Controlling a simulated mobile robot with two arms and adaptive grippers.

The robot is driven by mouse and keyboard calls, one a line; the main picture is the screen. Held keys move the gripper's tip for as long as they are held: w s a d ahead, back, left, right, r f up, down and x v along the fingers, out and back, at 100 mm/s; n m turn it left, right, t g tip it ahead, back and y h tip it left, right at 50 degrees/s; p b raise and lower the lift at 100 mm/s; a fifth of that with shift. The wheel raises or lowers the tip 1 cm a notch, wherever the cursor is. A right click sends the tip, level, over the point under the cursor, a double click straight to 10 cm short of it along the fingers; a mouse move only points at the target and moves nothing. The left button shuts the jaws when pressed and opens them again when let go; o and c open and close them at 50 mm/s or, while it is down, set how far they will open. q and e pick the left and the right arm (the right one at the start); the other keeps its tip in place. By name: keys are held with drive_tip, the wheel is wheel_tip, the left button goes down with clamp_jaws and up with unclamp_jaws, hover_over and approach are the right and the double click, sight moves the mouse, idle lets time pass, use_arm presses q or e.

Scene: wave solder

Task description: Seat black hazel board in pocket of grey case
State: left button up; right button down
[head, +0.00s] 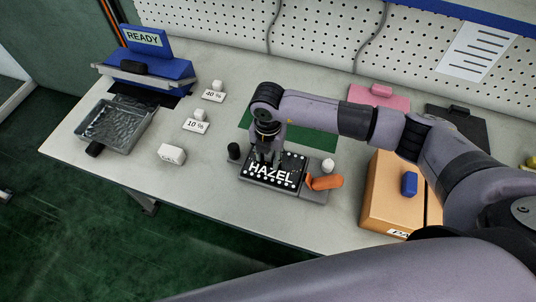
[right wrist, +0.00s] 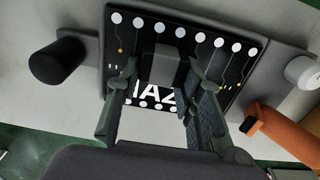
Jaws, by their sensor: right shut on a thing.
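The black hazel board (head: 284,180), with white HAZEL lettering and white dots along its edges, is at the grey case (head: 312,196) near the table's front edge. The board also shows in the right wrist view (right wrist: 235,62), with a dark block standing up from its middle. My right gripper (head: 266,163) points down over the board, its fingers on either side of that block and shut on it. The board lies over the case's middle, roughly in line with it. The pocket is hidden under the board, so I cannot tell whether the board is fully down. My left gripper is out of view.
A black post (head: 234,151) stands left of the board; a white knob (head: 328,165) and an orange lever (head: 325,183) are at its right. A cardboard box (head: 380,190) stands further right. White blocks, a metal tray (head: 115,128) and a blue READY device (head: 150,65) are left.

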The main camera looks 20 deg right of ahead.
sight(268, 156)
drive_tip(key=shift+f+b, duration=0.75)
idle(1.2)
drive_tip(key=c, duration=1)
unclamp_jaws()
drive_tip(key=shift+c, duration=0.2)
wheel_tip(268, 156, up, 12)
